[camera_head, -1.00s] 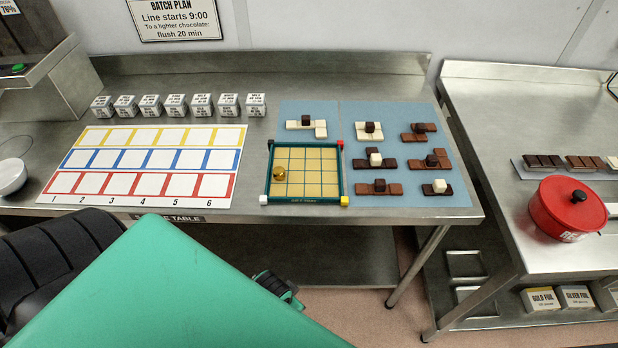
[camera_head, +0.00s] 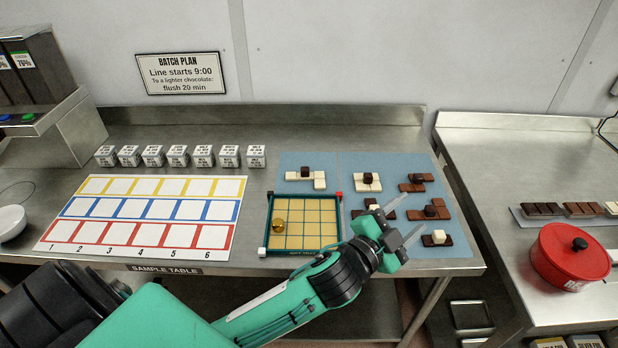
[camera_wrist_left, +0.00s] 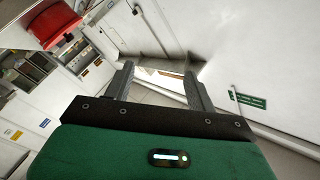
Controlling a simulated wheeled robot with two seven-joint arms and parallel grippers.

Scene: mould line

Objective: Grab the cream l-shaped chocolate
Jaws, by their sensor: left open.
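The cream L-shaped chocolate (camera_head: 318,183) lies on the back left of the blue mat (camera_head: 325,160), with a dark brown cube (camera_head: 305,172) on it. My left gripper (camera_head: 413,210) is open and empty, in front of the right part of the mat, to the right of and nearer than the cream L. Its fingers partly cover a dark piece with a cream top. In the left wrist view the open fingers (camera_wrist_left: 158,85) show, with no chocolate between them. My right gripper is not in view.
Another cream piece (camera_head: 367,187) with a dark cube lies just right of the L. Several brown pieces fill the mat's right side. A red pot (camera_head: 570,255) is on the right counter.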

